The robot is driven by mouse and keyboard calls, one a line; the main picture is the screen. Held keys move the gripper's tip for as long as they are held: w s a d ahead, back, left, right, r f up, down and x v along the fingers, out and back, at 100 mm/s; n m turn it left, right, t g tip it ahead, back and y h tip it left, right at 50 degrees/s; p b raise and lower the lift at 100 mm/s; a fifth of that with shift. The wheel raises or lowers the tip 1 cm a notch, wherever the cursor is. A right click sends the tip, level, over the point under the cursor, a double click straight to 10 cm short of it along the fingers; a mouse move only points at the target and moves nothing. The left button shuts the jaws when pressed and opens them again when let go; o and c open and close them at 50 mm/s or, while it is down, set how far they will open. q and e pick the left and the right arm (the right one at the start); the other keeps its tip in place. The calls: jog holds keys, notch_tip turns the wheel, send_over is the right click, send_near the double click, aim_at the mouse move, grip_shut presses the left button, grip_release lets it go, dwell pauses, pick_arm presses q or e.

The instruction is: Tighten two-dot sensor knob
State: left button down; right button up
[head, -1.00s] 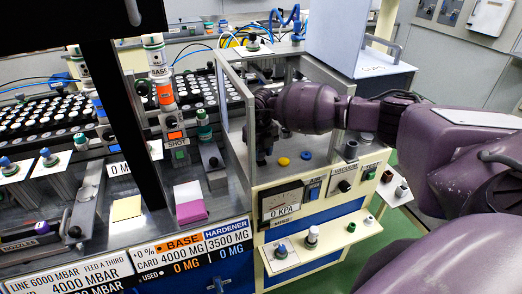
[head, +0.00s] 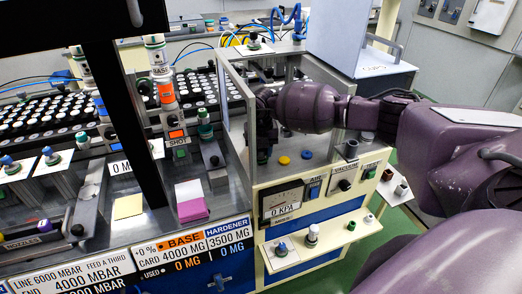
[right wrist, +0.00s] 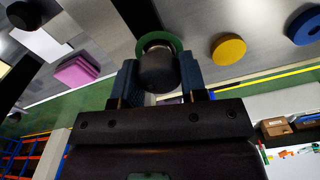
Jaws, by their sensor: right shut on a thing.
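My right gripper (head: 264,145) reaches into the clear-walled frame on the cream cabinet and points down. In the right wrist view, its two blue-grey fingers (right wrist: 158,84) are shut on a dark round knob (right wrist: 157,70). A green ring (right wrist: 153,41) surrounds the knob's base at the metal surface. In the head view the hand hides this knob. I see no dots on it, so I cannot confirm which knob it is. My left gripper is not in view.
A yellow button (head: 283,160) and a blue button (head: 306,154) lie right beside the gripper. A clear panel and metal posts stand close around it. Below is a gauge (head: 282,203) reading 0 KPA. A front shelf (head: 330,241) holds small knobs. A pink block (head: 192,209) lies left.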

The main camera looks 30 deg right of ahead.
jog(key=shift+w+r, duration=0.15)
jog(key=shift+r, duration=0.1)
jog(key=o, duration=0.9)
jog(key=shift+f, duration=0.1)
notch_tip(320, 180, up, 11)
jog(key=shift+f+b, duration=0.1)
jog(key=shift+b, duration=0.45)
